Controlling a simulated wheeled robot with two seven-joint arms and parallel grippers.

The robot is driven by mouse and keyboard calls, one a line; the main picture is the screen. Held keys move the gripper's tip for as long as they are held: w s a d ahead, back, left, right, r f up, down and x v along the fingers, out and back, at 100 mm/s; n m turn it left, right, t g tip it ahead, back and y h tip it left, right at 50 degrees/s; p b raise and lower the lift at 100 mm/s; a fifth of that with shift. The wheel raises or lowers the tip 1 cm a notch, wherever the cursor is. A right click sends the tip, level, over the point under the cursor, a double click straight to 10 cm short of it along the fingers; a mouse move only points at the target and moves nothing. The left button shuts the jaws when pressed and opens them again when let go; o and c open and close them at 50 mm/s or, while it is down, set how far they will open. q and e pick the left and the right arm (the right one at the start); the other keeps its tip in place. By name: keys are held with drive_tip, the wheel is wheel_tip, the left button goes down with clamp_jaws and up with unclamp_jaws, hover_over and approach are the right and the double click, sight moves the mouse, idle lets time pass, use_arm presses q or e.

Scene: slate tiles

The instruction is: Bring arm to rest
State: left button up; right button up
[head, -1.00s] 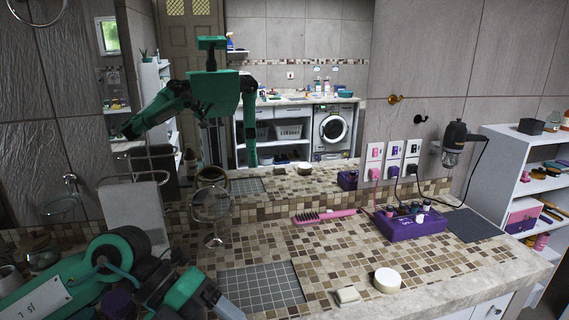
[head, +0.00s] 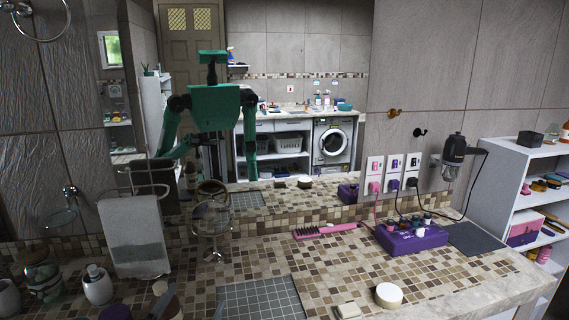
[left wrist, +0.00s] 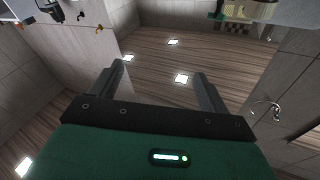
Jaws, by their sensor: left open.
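My left gripper (left wrist: 159,68) shows in the left wrist view, with its two dark fingers spread apart and nothing between them. Behind the fingers the wood-look floor and grey tiled walls are seen, so the gripper points at open space. In the head view the left arm is no longer over the counter. In the mirror my green reflection (head: 215,103) shows the left arm bent, its forearm reaching to the left, and the right arm hanging down. The right gripper cannot be made out.
The mosaic counter (head: 350,262) holds a grey mat (head: 258,300), a white round tub (head: 388,295), a soap bar (head: 348,311), a pink comb (head: 325,230), a purple box (head: 410,238) and a round mirror (head: 212,220). A soap dispenser (head: 98,286) stands at left. The counter's middle is clear.

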use_arm(q)
drive_tip(key=s+a+f+n+g+y, duration=0.1)
drive_tip(key=s+a+f+g+y, duration=0.1)
drive_tip(key=f, duration=0.4)
drive_tip(key=s+a+f+n+g+y, duration=0.1)
drive_tip(key=a+f+n+g, duration=0.15)
drive_tip(key=f, duration=0.25)
drive_tip(key=s+a+f+g+y, duration=0.1)
drive_tip(key=s+f+g, duration=1.1)
drive_tip(key=s+f, duration=0.7)
wheel_tip(320, 180, down, 27)
drive_tip(key=s, duration=0.1)
drive_tip(key=s+a+f+g, duration=0.1)
drive_tip(key=s+a+f, duration=0.1)
drive_tip(key=s+f, duration=0.8)
drive_tip(key=s+a+f+g, duration=0.1)
drive_tip(key=s+f, duration=0.9)
drive_tip(key=f, duration=0.1)
drive_tip(key=shift+a+f, duration=0.25)
drive_tip(key=shift+a, duration=0.15)
